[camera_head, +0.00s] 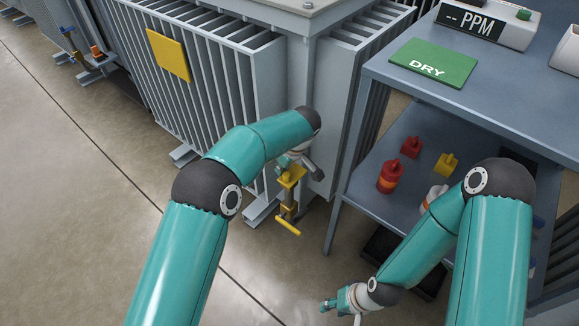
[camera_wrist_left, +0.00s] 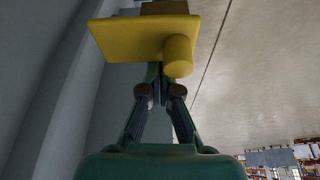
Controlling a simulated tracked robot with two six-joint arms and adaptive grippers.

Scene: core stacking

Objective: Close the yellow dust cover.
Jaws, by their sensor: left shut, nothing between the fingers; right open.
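The yellow dust cover (camera_head: 292,176) sits at the top of a brass valve (camera_head: 288,207) low on the grey transformer. In the left wrist view the yellow plate (camera_wrist_left: 125,38) with a round knob (camera_wrist_left: 178,55) fills the top, just beyond my fingertips. My left gripper (camera_wrist_left: 159,88) is shut and empty. Its tips are close below the plate; I cannot tell whether they touch. In the head view its fingers are largely hidden at the valve. My right gripper (camera_head: 343,302) is open and empty, low over the floor.
A yellow bar handle (camera_head: 287,226) sticks out below the valve. The finned transformer (camera_head: 220,60) stands behind. At right is a blue-grey shelf table (camera_head: 525,95) with a green DRY card (camera_head: 433,64) and several bottles on its lower shelf. The floor at left is clear.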

